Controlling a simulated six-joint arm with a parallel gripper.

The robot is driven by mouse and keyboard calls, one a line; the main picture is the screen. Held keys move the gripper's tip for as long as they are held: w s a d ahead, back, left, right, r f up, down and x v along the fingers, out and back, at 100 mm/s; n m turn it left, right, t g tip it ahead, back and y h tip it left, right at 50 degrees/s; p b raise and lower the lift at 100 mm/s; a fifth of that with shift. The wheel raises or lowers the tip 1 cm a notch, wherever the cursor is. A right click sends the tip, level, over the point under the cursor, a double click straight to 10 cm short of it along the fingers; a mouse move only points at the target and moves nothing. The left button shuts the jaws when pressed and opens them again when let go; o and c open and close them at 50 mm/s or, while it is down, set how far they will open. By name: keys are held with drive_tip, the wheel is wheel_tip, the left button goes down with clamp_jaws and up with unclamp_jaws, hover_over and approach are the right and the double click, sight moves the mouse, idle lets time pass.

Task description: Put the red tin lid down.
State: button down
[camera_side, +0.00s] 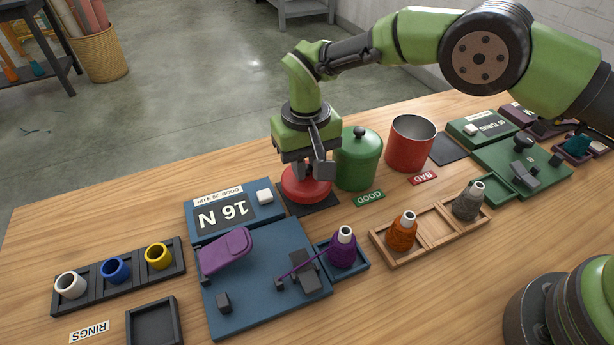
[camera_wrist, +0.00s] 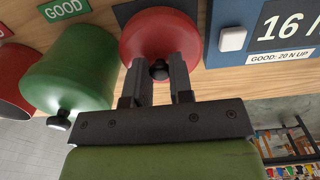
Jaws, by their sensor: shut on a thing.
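The red tin lid (camera_side: 303,190) is at a dark square mat (camera_side: 318,207), left of the green tin. My gripper (camera_side: 310,170) is above it with its fingers down. In the wrist view the lid (camera_wrist: 150,32) has a black knob (camera_wrist: 159,70) between the fingertips of my gripper (camera_wrist: 160,78), shut on it. The lid looks level, at or just above the mat; I cannot tell whether it touches. The red tin (camera_side: 410,144) stands open behind a BAD label (camera_side: 424,178).
The green tin (camera_side: 358,160), lidded, stands close right of the lid, behind a GOOD label (camera_side: 369,198). A blue tester (camera_side: 262,275) reading 16 N is in front, with a purple skein (camera_side: 343,250). A wooden tray (camera_side: 436,229) holds orange and grey skeins. Another dark mat (camera_side: 450,148) is bare.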

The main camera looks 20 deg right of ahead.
sight(307, 167)
drive_tip(key=shift+f, duration=1.65)
drive_tip(key=shift+f, duration=0.15)
drive_tip(key=c, duration=1)
unclamp_jaws()
wheel_tip(307, 167, up, 12)
drive_tip(key=shift+r, duration=0.15)
drive_tip(key=shift+r, duration=0.1)
